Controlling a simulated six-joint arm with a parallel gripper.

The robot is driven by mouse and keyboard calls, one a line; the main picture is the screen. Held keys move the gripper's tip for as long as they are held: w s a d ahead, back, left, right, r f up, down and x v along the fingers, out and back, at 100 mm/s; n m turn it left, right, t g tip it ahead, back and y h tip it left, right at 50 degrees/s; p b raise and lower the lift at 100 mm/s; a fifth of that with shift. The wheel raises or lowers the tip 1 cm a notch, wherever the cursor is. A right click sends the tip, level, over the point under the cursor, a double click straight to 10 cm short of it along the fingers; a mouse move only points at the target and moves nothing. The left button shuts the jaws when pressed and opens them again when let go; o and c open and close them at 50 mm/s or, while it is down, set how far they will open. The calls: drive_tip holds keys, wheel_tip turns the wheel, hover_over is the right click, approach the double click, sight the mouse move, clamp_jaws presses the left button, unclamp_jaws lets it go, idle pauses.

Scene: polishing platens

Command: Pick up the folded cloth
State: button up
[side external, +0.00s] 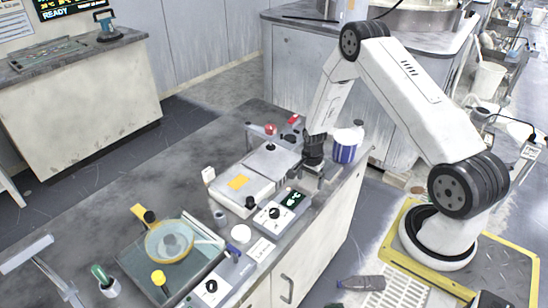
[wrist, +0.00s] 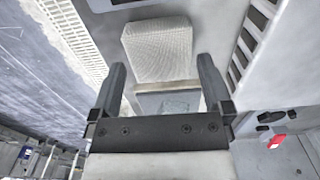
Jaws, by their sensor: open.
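The folded cloth (wrist: 157,45) shows in the wrist view as a pale grey, woven-textured pad with a lighter front edge. It lies ahead of my gripper (wrist: 161,64), in line with the gap between the two dark fingers. The fingers are apart with nothing gripped, and I cannot tell how far the cloth is from them. In the side external view my gripper (side external: 313,168) points down over the right part of the bench, beside the grey instrument. I cannot make out the cloth in that view.
A grey box with a yellow label (side external: 238,182) and a digital readout unit (side external: 282,210) stand left of my gripper. A white and blue tub (side external: 345,147) is close on its right. A polishing platen with a yellow ring (side external: 170,242) is at the front left.

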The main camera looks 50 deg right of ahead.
drive_tip(key=shift+f, duration=1.2)
drive_tip(key=c, duration=0.9)
drive_tip(key=shift+r, duration=0.15)
drive_tip(key=shift+r, duration=0.7)
drive_tip(key=s+a+r, duration=0.1)
drive_tip(key=s+r, duration=0.2)
drive_tip(key=s, duration=0.1)
drive_tip(key=s+a+r, duration=0.2)
drive_tip(key=s+r, duration=0.2)
drive_tip(key=s+a+r, duration=0.2)
drive_tip(key=s+r, duration=0.2)
drive_tip(key=s, duration=0.1)
drive_tip(key=shift+a+r, duration=0.15)
drive_tip(key=shift+a, duration=0.05)
